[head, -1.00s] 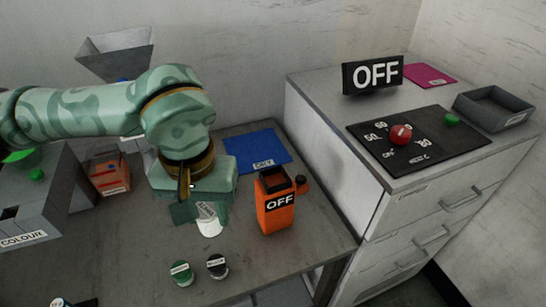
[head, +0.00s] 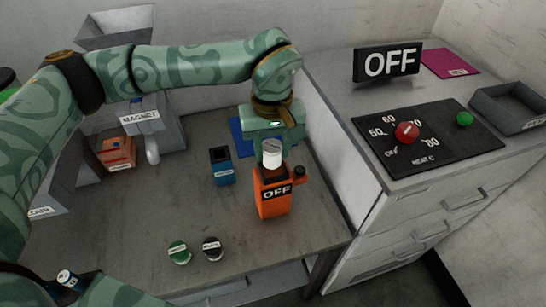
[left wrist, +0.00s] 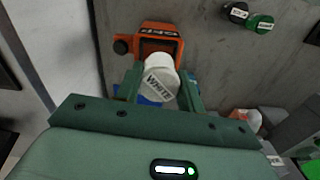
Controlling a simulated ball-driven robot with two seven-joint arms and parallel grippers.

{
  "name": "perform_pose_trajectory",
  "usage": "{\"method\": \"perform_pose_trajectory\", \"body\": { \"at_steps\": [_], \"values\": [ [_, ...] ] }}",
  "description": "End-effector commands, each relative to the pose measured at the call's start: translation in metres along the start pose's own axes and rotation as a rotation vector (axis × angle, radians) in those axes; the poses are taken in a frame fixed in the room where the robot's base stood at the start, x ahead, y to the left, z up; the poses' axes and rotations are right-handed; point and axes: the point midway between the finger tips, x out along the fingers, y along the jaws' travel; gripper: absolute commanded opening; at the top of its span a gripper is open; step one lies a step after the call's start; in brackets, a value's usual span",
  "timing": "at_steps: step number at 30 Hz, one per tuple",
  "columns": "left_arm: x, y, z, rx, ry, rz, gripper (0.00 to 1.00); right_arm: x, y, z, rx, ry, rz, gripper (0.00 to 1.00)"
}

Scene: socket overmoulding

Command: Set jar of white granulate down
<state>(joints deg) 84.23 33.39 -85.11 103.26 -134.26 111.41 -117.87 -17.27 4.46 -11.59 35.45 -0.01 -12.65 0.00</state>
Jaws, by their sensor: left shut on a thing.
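The jar of white granulate (head: 271,153) is a small white jar. My left gripper (head: 272,146) is shut on it, just behind the orange OFF unit (head: 273,193) in the head view. In the left wrist view the jar (left wrist: 160,82), its label reading WHITE, sits between the two green fingers, beside the orange unit (left wrist: 158,43). A blue mat (head: 236,130) is mostly hidden behind the gripper; a strip of it (left wrist: 148,101) shows below the jar in the left wrist view. I cannot tell whether the jar touches anything beneath. My right gripper is not in view.
A blue open-topped container (head: 222,167) stands left of the orange unit. Green-lidded (head: 179,252) and black-lidded (head: 212,248) jars stand near the front. A white drawer cabinet (head: 345,150) closes off the right side. The table between is clear.

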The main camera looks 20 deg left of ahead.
Motion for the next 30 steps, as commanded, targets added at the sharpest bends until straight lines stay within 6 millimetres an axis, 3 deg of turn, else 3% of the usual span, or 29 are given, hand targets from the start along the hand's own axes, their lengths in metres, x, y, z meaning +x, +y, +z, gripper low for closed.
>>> {"method": "perform_pose_trajectory", "body": {
  "at_steps": [8, 17, 30],
  "values": [
    [0.039, 0.003, -0.007, -0.001, -0.003, -0.001, 0.12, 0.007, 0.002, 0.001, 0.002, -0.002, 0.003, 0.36],
    [0.04, 0.003, -0.007, 0.0, 0.001, -0.001, 0.12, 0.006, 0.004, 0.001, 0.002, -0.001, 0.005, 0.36],
    [0.057, 0.001, -0.005, 0.001, -0.005, -0.008, 0.12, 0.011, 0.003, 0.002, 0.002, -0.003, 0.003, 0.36]
  ]
}}
